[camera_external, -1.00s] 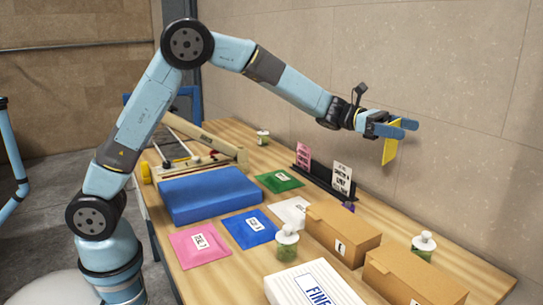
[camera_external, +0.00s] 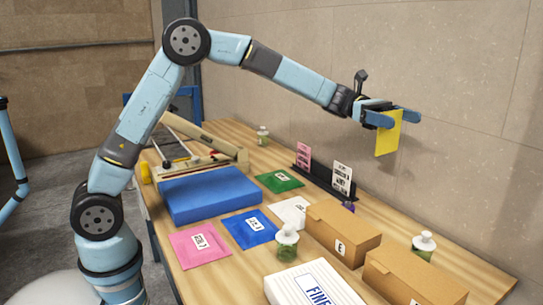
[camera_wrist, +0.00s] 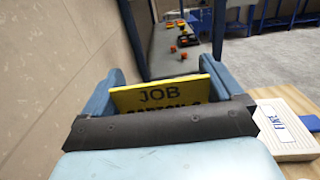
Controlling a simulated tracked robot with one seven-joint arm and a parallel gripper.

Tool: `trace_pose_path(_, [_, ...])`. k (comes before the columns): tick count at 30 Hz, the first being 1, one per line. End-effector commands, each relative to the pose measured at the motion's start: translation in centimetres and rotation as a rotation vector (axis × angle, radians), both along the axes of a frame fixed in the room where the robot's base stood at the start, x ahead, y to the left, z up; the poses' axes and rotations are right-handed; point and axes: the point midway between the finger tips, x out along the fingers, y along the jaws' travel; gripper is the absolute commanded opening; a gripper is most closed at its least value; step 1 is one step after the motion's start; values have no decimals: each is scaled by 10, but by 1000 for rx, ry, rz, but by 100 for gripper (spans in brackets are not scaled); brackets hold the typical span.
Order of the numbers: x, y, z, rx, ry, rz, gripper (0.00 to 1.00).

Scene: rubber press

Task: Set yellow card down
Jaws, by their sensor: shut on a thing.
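My gripper (camera_external: 392,116) is shut on the yellow card (camera_external: 387,140) and holds it in the air, above the right-hand part of the table and close to the wall. The card hangs upright below the blue fingers in the external view. In the wrist view the yellow card (camera_wrist: 160,97) stands between the two fingers (camera_wrist: 165,88). Black lettering reading "JOB" shows on it, and the line below is partly hidden by my gripper. A black card rack (camera_external: 323,187) stands on the table to the lower left of my gripper, with a pink card (camera_external: 303,155) and a white card (camera_external: 342,178) upright in it.
Cardboard boxes (camera_external: 343,232) and a white box marked "FINE" (camera_external: 312,285) fill the table's near side. Lidded jars (camera_external: 423,245), flat coloured packets (camera_external: 250,229) and a blue block (camera_external: 208,194) lie around. The wall (camera_external: 440,80) is close behind my gripper.

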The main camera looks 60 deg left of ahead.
Motion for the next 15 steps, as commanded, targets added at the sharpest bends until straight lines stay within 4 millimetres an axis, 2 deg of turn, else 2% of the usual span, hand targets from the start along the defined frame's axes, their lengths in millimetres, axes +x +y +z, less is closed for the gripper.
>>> trace_pose_path(1, [0,0,-17,1,8,0,66])
trace_pose_path(9, [0,0,-106,1,7,0,66])
trace_pose_path(12, [0,0,-129,0,5,1,66])
trace_pose_path(15, [0,0,-142,0,3,1,66])
